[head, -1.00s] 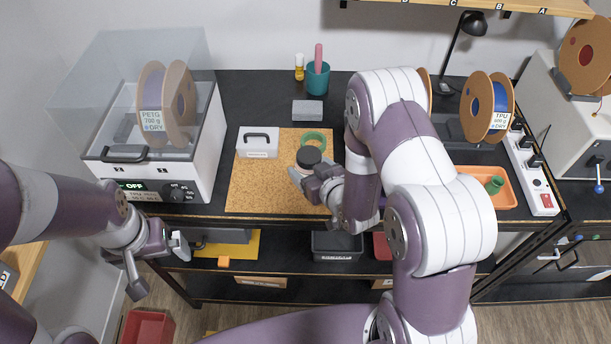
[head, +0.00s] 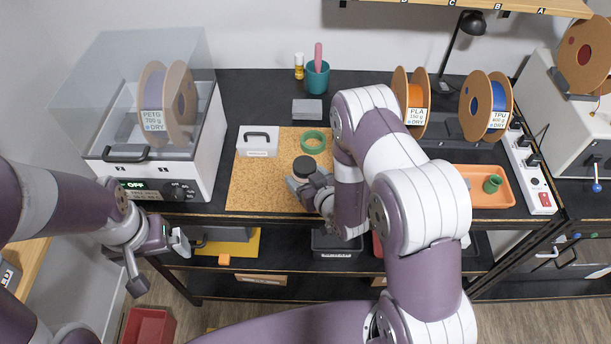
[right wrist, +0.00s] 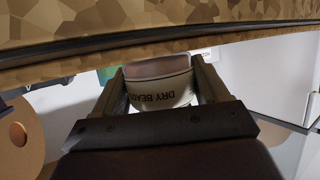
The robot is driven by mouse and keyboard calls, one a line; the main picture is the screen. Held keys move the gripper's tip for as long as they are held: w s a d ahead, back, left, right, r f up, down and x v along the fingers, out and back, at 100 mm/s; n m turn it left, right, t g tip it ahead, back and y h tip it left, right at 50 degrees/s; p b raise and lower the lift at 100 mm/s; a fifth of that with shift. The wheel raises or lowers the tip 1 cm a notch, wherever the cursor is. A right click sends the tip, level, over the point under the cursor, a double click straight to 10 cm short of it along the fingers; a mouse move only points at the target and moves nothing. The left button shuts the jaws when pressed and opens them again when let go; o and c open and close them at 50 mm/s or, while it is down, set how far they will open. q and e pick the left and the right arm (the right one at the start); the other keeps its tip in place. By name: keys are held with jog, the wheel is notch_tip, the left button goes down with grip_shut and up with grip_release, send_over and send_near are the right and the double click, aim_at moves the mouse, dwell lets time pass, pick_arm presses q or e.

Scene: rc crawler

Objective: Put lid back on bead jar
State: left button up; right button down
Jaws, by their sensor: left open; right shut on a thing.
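The bead jar (right wrist: 160,88) shows between the fingers of my right gripper (right wrist: 156,76) in the right wrist view. Its white band carries dark lettering that appears upside down, and the part beside the band is brownish. In the head view a black round lid (head: 304,164) tops the held thing at my right gripper (head: 308,180), over the cork mat. The fingers hide most of the jar there, so I cannot tell how the lid sits or whether the jar touches the mat. My left gripper (head: 158,262) is open and empty, low in front of the bench.
The cork mat (head: 245,190) carries a green ring (head: 313,141) and a white handled box (head: 257,141). A grey block (head: 307,110) and teal cup (head: 317,78) stand behind. The filament dryer (head: 150,165) is left; an orange tray (head: 480,198) is right.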

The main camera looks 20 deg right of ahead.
jog(key=shift+f, duration=0.1)
grip_release()
jog(key=shift+r, duration=0.25)
jog(key=b+v, duration=0.1)
jog(key=v, duration=1.1)
jog(key=shift+f+b, duration=0.15)
jog(key=shift+b, duration=0.15)
